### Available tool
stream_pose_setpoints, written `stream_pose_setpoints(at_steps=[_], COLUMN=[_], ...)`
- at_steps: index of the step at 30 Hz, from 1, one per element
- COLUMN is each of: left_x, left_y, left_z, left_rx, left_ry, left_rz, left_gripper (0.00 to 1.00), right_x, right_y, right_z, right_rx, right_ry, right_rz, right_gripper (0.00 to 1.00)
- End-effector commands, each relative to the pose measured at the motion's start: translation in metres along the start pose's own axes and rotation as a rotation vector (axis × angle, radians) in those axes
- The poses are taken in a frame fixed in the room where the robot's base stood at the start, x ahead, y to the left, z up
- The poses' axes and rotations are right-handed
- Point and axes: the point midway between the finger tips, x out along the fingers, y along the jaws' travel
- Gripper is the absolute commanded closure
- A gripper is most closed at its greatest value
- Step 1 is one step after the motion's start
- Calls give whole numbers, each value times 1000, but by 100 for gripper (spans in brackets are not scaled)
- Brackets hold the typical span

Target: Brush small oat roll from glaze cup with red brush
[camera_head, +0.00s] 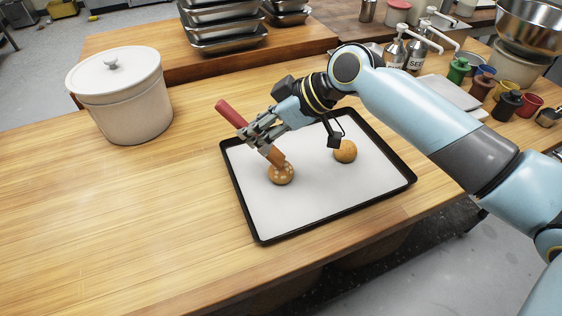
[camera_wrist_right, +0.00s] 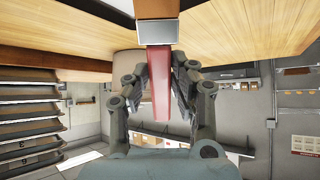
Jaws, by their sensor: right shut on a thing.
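My right gripper (camera_head: 262,134) is shut on the red brush (camera_head: 231,113), with the red handle sticking up to the left and the brown bristles pointing down. The bristles meet the top of a roll with pale flecks (camera_head: 281,175), or are just above it; contact is hard to tell. A second round brown roll (camera_head: 344,152) lies to the right on the same lined tray. In the right wrist view, the red handle (camera_wrist_right: 160,95) is between the fingers, with the metal ferrule beyond. Several coloured cups, including a red cup (camera_head: 530,103), stand at the right; I cannot tell which holds glaze. My left gripper is not in view.
The black-rimmed tray (camera_head: 243,208) lies near the table's front edge. A white lidded crock (camera_head: 122,100) stands at the left. Stacked metal pans (camera_head: 222,25) stand at the back. Pump bottles (camera_head: 394,52) and a grey scale (camera_head: 452,93) are at the right.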

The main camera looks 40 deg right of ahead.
Motion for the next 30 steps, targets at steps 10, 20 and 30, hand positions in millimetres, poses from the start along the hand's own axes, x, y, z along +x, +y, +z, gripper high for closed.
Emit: stream_pose_setpoints(at_steps=[10,20,30], left_x=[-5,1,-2], left_y=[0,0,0], left_z=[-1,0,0], left_rx=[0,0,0], left_ry=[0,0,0], left_rz=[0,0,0], left_gripper=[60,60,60], right_x=[-1,0,0], right_y=[-10,5,0], right_z=[-1,0,0], right_rx=[0,-1,1], right_ry=[0,0,1], right_rz=[1,1,-1], right_gripper=[100,100,100])
